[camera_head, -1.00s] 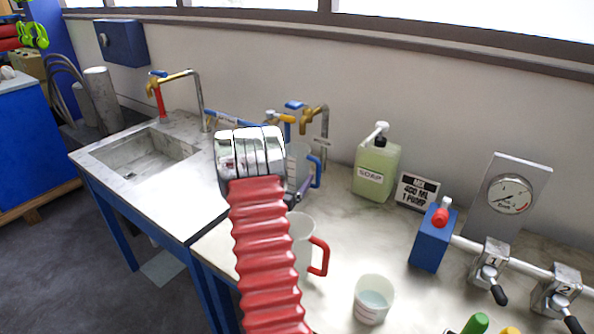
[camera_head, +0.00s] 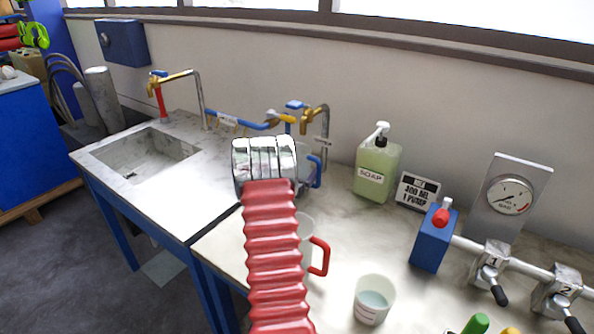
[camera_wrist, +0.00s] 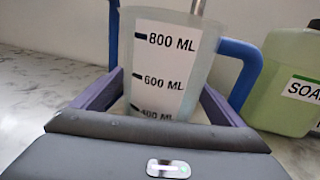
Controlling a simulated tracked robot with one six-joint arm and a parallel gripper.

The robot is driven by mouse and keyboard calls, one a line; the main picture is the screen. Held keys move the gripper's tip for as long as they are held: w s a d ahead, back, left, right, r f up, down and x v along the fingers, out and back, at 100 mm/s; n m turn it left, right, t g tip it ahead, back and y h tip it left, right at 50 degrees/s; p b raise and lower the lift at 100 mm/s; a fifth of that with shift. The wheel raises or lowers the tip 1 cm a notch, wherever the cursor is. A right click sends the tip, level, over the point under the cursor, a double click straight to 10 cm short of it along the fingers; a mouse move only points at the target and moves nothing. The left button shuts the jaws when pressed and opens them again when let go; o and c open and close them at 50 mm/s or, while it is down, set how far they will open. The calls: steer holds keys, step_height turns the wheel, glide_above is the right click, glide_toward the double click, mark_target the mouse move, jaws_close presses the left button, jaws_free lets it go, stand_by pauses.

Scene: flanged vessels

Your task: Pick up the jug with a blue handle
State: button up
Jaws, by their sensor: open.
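The jug with a blue handle (camera_wrist: 168,55) is translucent, with 800, 600 and 400 ML marks, and stands upright close ahead in the wrist view. Its blue handle (camera_wrist: 242,72) is on its right. My gripper (camera_wrist: 162,84) has purple fingers spread on either side of the jug's lower part, with a gap between them and no clear grip. The jug's base is hidden behind my gripper body. In the head view the jug (camera_head: 305,162) is partly covered by my silver wrist, with its blue handle showing to the right; my fingers are mostly hidden there.
A jug with a red handle (camera_head: 307,235) stands nearer, beside my red arm sleeve. A small beaker (camera_head: 372,300) is on the counter. A soap bottle (camera_head: 377,168) stands right of the blue-handled jug. Taps (camera_head: 310,120) stand behind it.

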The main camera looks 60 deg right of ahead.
steer(key=shift+d, duration=0.9)
steer(key=shift+c, duration=0.3)
steer(key=shift+r, duration=0.1)
steer(key=c, duration=1.7)
steer(key=shift+o, duration=0.2)
steer(key=shift+r, duration=0.1)
steer(key=a+r, duration=0.3)
steer(key=a, duration=1.5)
steer(key=shift+s, duration=0.3)
